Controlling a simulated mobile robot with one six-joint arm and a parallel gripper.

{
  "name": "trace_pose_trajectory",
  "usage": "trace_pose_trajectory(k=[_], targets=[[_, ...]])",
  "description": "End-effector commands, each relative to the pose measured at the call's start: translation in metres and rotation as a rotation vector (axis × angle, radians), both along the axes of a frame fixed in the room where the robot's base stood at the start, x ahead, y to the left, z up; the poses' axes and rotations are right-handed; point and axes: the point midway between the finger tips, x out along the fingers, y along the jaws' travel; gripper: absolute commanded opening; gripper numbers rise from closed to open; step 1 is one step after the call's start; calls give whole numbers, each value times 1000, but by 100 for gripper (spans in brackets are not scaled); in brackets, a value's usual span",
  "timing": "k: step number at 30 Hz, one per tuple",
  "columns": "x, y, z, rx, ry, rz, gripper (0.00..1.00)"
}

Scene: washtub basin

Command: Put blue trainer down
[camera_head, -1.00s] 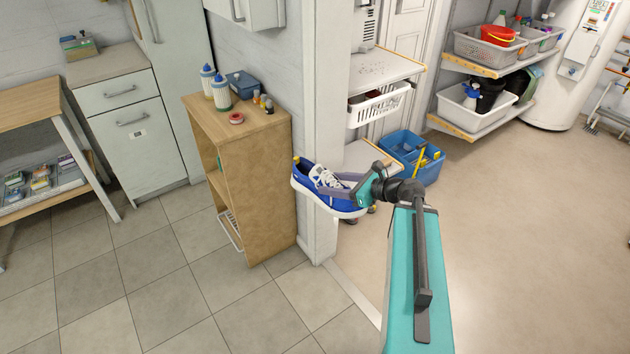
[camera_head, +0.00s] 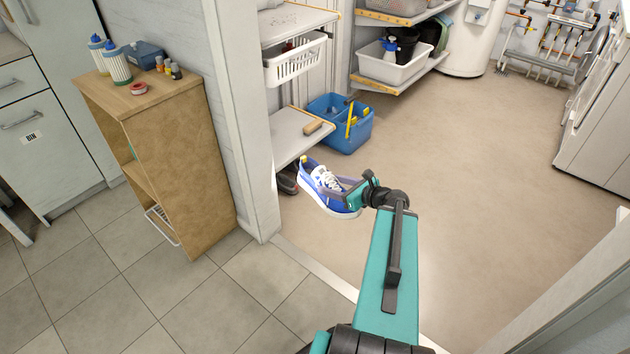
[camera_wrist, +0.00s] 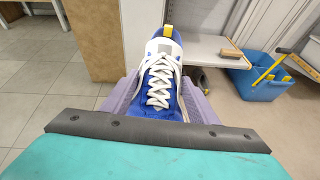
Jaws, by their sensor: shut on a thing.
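The blue trainer (camera_head: 325,188) has white laces, a white sole and a yellow heel tab. My gripper (camera_head: 345,190) is shut on it and holds it in the air in front of the low shelf by the doorway. In the wrist view the trainer (camera_wrist: 160,80) sits between the two purple fingers, with its laces upward and its heel tab pointing away from me. The fingers and palm hide part of its sides and its toe.
A low white shelf (camera_head: 290,135) holds a wooden brush (camera_head: 313,127); dark shoes (camera_head: 287,180) lie beneath it. A blue caddy (camera_head: 345,135) stands on the floor. A wooden cabinet (camera_head: 180,150) and wall end (camera_head: 243,130) are left. The beige floor (camera_head: 470,150) is clear.

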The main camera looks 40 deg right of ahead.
Motion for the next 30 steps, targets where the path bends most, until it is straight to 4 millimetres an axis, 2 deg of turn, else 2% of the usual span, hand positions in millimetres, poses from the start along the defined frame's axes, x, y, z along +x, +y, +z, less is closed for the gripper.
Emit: trace_pose_trajectory(k=[1, 6, 12, 17, 30], targets=[[-8, -9, -20, 3, 2, -25, 23], [-31, -36, -57, 4, 9, -98, 23], [-50, -56, -84, 6, 13, -157, 23], [-57, -61, -91, 6, 16, -174, 23], [-57, -62, -90, 5, 16, -175, 23]])
